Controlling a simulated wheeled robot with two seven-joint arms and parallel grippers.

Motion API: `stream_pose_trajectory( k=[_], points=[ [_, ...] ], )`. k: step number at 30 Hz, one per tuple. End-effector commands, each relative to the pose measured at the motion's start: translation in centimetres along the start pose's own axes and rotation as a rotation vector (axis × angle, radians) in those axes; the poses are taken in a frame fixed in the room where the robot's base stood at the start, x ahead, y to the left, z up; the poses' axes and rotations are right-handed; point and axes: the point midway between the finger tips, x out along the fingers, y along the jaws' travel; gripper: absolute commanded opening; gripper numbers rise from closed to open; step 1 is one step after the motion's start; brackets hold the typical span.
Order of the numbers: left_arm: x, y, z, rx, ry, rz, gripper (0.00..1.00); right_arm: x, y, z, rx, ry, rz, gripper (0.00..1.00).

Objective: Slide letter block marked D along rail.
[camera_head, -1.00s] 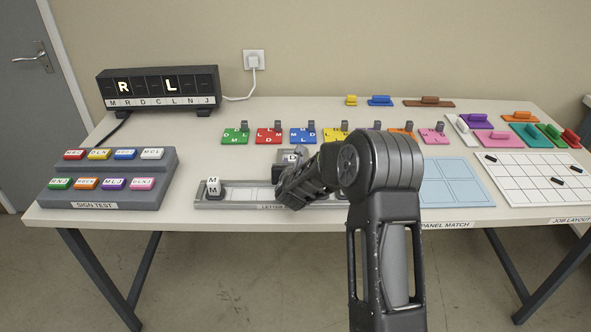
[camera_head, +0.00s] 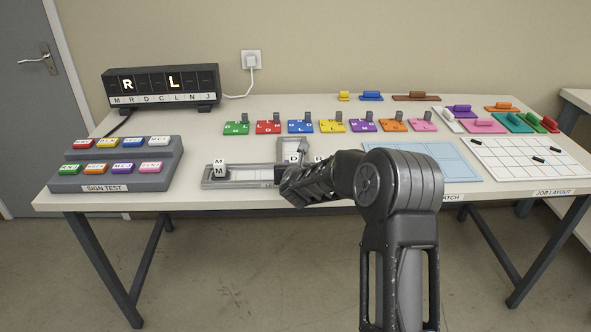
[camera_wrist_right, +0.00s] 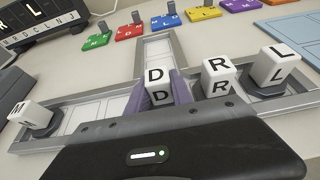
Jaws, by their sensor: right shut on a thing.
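The white block marked D (camera_head: 293,158) is upright where the back branch meets the long part of the grey T-shaped rail (camera_head: 230,183). My right gripper (camera_head: 287,184) is shut on it; the fingers hold the D block (camera_wrist_right: 158,88) from both sides in the right wrist view (camera_wrist_right: 160,94). The R block (camera_wrist_right: 219,80) stands close to its right in the rail, with the L block (camera_wrist_right: 270,70) further right. The M block (camera_head: 219,169) is at the rail's left end. My right arm hides much of the rail's right part in the head view. My left gripper is out of view.
A row of coloured letter tiles (camera_head: 301,127) lies behind the rail. The sign test stand (camera_head: 120,175) is at left, below the display (camera_head: 162,88) showing R and L. A light blue panel (camera_head: 440,160) and the job layout grid (camera_head: 530,158) lie to the right.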

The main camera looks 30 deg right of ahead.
Motion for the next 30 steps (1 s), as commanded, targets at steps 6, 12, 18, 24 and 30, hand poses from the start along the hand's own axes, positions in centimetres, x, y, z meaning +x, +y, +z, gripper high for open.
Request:
stream_pose_trajectory(
  k=[6,12,18,24,30],
  points=[
    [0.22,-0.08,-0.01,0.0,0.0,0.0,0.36,0.07,0.08,0.18,0.0,-0.002,0.003,0.0],
    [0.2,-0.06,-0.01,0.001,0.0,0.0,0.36,0.05,0.09,0.2,0.0,-0.003,0.003,0.0],
    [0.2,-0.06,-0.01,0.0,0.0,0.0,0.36,0.05,0.1,0.18,-0.001,-0.002,0.003,0.41],
    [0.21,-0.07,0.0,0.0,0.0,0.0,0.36,0.06,0.1,0.13,-0.001,-0.001,0.003,0.53],
    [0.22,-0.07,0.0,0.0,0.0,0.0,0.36,0.02,0.1,0.11,-0.001,-0.001,0.003,0.53]
  ],
)
